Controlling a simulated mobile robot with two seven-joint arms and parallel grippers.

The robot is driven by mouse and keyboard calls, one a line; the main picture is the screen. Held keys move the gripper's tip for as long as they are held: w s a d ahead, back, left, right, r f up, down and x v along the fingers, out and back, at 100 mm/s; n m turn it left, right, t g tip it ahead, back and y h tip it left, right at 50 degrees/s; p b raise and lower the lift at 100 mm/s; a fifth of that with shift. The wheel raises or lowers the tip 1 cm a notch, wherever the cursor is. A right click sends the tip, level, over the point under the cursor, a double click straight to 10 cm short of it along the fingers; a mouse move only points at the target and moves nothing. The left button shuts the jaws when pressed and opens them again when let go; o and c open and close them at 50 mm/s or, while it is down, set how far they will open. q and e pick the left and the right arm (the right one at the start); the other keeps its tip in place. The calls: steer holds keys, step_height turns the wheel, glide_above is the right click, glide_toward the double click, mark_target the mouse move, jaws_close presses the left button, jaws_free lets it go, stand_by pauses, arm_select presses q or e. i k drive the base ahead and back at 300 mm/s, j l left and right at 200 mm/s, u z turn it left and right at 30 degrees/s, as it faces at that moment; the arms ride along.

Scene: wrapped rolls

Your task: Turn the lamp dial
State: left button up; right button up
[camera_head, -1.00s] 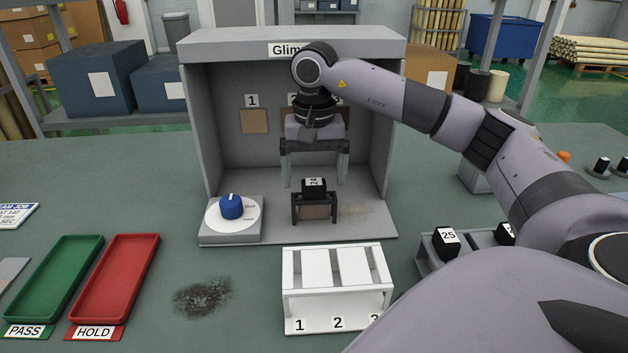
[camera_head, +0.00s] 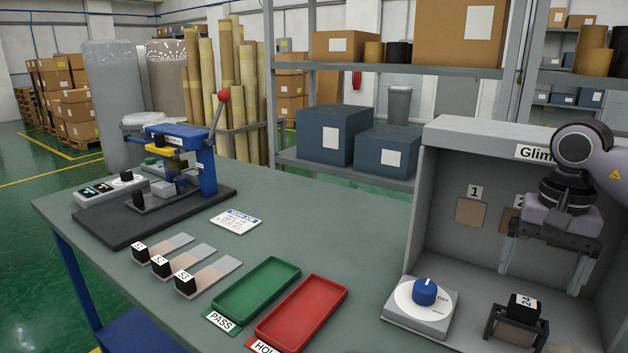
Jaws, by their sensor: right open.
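The lamp dial (camera_head: 425,292) is a blue knob with a white pointer mark. It sits on a white disc on a grey base at the left front of the grey light booth (camera_head: 437,190). One printed word beside the knob reads "DAY"; the other lettering is too small to read. My right gripper (camera_head: 545,275) is open and empty inside the booth, fingers pointing down. It is to the right of the dial and apart from it, above and behind a black block marked 24 (camera_head: 522,308) in a dark stand (camera_head: 515,335). My left gripper is not in view.
A green PASS tray (camera_head: 257,290) and a red HOLD tray (camera_head: 302,312) lie left of the dial. Several black blocks on grey strips (camera_head: 208,278) and a blue lever press (camera_head: 200,165) stand farther left.

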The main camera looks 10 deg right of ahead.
mark_target(425, 292)
steer(key=k, duration=1)
